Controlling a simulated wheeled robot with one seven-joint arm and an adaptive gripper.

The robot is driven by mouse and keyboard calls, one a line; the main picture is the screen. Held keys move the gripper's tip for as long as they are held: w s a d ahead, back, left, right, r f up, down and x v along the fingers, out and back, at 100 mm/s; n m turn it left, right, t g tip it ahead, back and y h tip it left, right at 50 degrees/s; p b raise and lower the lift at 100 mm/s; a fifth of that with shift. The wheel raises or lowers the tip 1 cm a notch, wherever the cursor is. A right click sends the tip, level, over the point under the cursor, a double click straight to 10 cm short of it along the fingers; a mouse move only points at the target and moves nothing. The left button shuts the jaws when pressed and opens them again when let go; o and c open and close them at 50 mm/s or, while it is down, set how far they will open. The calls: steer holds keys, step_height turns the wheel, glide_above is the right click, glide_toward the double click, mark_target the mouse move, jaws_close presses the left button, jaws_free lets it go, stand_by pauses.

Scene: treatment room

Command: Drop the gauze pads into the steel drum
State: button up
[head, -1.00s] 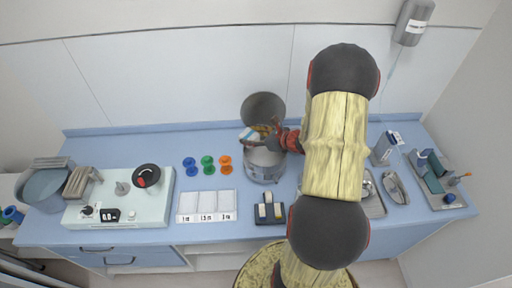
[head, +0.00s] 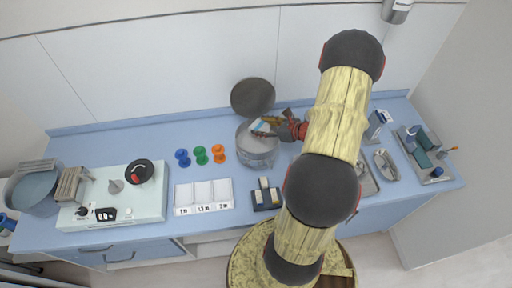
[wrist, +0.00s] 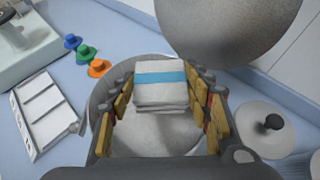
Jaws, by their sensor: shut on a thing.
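The gauze pads (wrist: 160,88) are a white stack with a blue band. My gripper (head: 279,126) is shut on them, and the wrist view shows the stack between its yellow-padded fingers (wrist: 163,103). The steel drum (head: 257,150) stands on the counter with its round lid (head: 253,97) raised open behind it. The pads are over the drum's open mouth. In the wrist view the drum's pale inside (wrist: 155,135) shows below the pads, partly hidden by my gripper.
Green, blue and orange spools (head: 201,155) and a white three-part tray (head: 204,195) are left of the drum. A dark holder (head: 265,196) stands in front. A knobbed white lid (wrist: 262,128) lies to the right in the wrist view. Metal trays (head: 388,165) are farther right.

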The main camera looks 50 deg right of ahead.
steer(key=shift+f, duration=0.8)
steer(key=o, duration=1)
steer(key=shift+o, duration=0.2)
steer(key=shift+s+r, duration=0.1)
steer(key=v, duration=1.1)
steer(key=shift+s+r, duration=0.15)
steer(key=shift+s, duration=0.2)
